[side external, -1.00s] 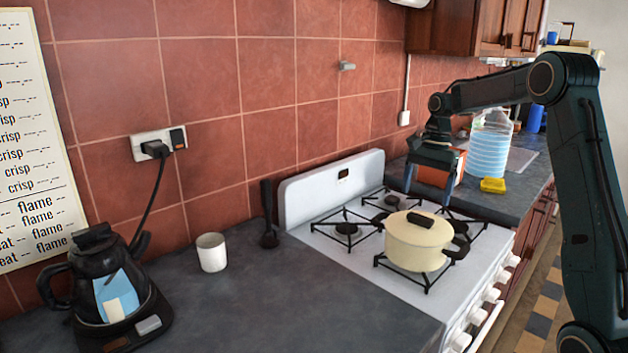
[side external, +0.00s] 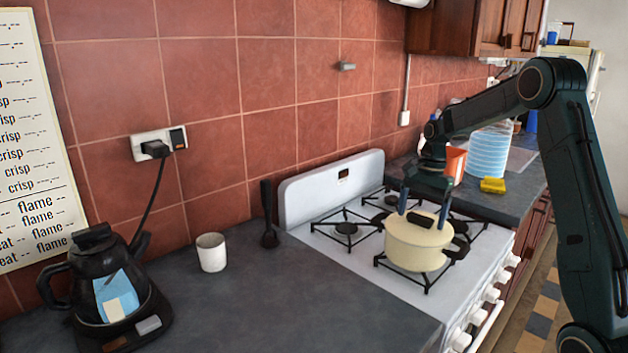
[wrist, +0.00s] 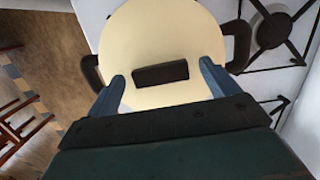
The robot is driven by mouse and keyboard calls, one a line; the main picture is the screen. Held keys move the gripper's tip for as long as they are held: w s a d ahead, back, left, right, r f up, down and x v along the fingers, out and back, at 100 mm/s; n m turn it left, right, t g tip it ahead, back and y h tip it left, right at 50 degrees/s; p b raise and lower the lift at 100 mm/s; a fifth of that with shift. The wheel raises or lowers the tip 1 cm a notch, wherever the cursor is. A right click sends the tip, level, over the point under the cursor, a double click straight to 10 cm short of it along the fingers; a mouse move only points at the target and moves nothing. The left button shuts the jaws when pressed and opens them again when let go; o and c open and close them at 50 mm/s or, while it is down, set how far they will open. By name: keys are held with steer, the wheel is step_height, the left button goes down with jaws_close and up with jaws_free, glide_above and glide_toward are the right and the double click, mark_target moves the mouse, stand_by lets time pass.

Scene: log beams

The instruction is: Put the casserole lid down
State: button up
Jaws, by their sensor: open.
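The cream casserole lid (side external: 400,228) sits on the cream pot (side external: 412,254) on the stove. Its dark bar handle (wrist: 160,74) shows in the wrist view, with the pot's two dark side handles to the left and right. My gripper (side external: 422,210) is just above the lid, pointing down. In the wrist view my gripper (wrist: 165,85) is open, with one blue finger on each side of the lid handle and a gap to each. Whether the fingertips touch the lid, I cannot tell.
The white stove (side external: 330,236) has black burner grates around the pot. The dark counter (side external: 270,290) to its left has free room, with a white mug (side external: 211,252), a black ladle (side external: 268,215) and a kettle (side external: 110,290). A yellow sponge (side external: 492,185) and a water bottle (side external: 488,152) stand behind.

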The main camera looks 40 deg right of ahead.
mark_target(421, 216)
steer(key=c, duration=1.2)
steer(key=shift+o, duration=0.2)
steer(key=shift+r, duration=0.1)
step_height(421, 216, up, 10)
stand_by(0.5)
